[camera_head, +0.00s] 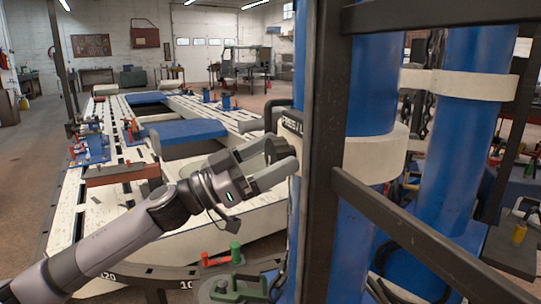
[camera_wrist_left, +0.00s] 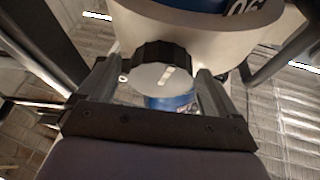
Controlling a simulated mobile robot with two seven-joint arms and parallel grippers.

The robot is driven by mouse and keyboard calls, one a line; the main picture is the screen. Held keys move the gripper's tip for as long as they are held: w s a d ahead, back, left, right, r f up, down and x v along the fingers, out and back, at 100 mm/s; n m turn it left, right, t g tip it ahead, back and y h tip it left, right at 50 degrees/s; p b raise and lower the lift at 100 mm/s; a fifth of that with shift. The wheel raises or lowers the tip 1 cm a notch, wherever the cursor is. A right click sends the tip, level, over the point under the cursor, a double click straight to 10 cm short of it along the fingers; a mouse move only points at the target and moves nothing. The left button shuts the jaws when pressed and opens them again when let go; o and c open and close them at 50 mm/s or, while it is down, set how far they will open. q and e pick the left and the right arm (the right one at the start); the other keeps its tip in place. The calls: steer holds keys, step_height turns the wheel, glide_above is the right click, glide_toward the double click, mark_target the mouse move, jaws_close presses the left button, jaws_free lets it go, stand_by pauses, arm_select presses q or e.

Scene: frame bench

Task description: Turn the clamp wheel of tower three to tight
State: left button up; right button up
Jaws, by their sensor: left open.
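A blue tower (camera_head: 375,82) with a cream collar (camera_head: 377,156) stands just right of centre in the head view. A black ribbed clamp wheel (camera_head: 276,149) sticks out from the collar's left side; I cannot tell the tower's number. In the left wrist view the wheel (camera_wrist_left: 163,75) shows a pale round face with a small white bar mark, slightly tilted. My left gripper (camera_head: 283,149) is open, with one finger on each side of the wheel. I cannot tell whether the fingers touch it. My right gripper is not in view.
A dark upright post (camera_head: 322,150) and slanting rails (camera_head: 420,235) stand close in front of the tower. A second blue tower (camera_head: 462,150) is behind on the right. A long pale frame bench (camera_head: 100,225) with blue pads and clamps extends back left. Red and green clamps (camera_head: 222,258) sit below my gripper.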

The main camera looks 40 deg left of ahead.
arm_select(q)
steer(key=c, duration=1)
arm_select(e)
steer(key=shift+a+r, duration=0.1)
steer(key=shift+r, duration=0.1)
